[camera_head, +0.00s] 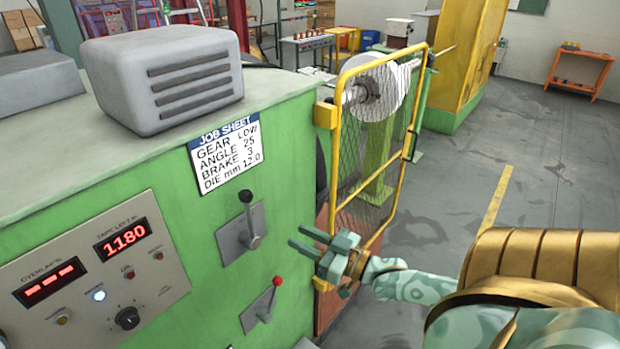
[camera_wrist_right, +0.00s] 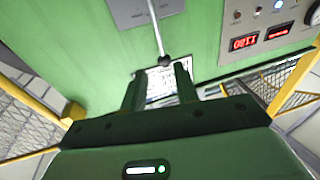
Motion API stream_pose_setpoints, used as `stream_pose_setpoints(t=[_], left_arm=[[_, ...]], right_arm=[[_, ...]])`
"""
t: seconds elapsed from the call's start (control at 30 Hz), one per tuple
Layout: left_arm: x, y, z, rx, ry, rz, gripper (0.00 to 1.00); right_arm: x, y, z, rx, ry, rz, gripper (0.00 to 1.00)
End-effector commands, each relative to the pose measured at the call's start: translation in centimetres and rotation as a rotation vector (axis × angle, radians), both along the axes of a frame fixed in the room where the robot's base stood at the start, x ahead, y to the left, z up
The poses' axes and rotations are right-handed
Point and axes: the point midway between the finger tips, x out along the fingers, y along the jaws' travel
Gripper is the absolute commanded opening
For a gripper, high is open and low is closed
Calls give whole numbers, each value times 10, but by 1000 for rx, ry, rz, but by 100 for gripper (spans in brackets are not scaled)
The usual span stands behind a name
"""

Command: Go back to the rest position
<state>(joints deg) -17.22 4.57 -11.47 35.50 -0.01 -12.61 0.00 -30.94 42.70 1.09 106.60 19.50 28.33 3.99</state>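My right gripper (camera_head: 299,238) is in front of the green machine cabinet (camera_head: 130,180), right of the black-knobbed lever (camera_head: 250,222). Its two fingers stand apart with nothing between them, and I see a gap to the lever in the head view. In the right wrist view the gripper (camera_wrist_right: 161,72) also shows open, and the lever's black knob (camera_wrist_right: 165,61) appears beyond the fingertips, apparently not held. The white job sheet (camera_head: 226,155) is on the cabinet; it shows partly between the fingers in the wrist view. My left gripper is not in view.
A red-knobbed lever (camera_head: 265,303) sits below the gripper on the cabinet. A control panel (camera_head: 165,285) with red displays is at left. A yellow mesh guard (camera_head: 352,200) stands close behind the gripper. Open grey floor (camera_head: 545,170) lies to the right.

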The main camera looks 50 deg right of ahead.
Motion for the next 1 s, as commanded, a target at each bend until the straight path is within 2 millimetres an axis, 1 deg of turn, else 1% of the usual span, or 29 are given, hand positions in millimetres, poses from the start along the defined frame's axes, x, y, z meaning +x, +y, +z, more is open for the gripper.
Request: stream_pose_setpoints(t=[0.03, 0.17, 0.7, 0.77, 0.8, 0.87, 0.97, 1.0], left_arm=[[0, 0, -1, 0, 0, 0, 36], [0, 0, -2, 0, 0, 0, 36], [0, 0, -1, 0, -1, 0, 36], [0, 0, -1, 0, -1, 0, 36], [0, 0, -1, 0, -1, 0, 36], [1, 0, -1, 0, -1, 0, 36], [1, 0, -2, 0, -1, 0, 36], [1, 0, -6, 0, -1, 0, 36]], right_arm=[[-5, -1, -1, -1, 1, 0, 30], [-11, -3, -1, 0, -1, 1, 30], [-11, -3, -1, -1, -1, 0, 30], [-10, -3, -3, -14, 7, -1, 30], [-10, -3, -8, -42, 26, -5, 30], [-11, -13, -28, -105, 79, -24, 30], [-23, -39, -85, -222, 223, -76, 30], [-32, -51, -116, -267, 294, -103, 30]])
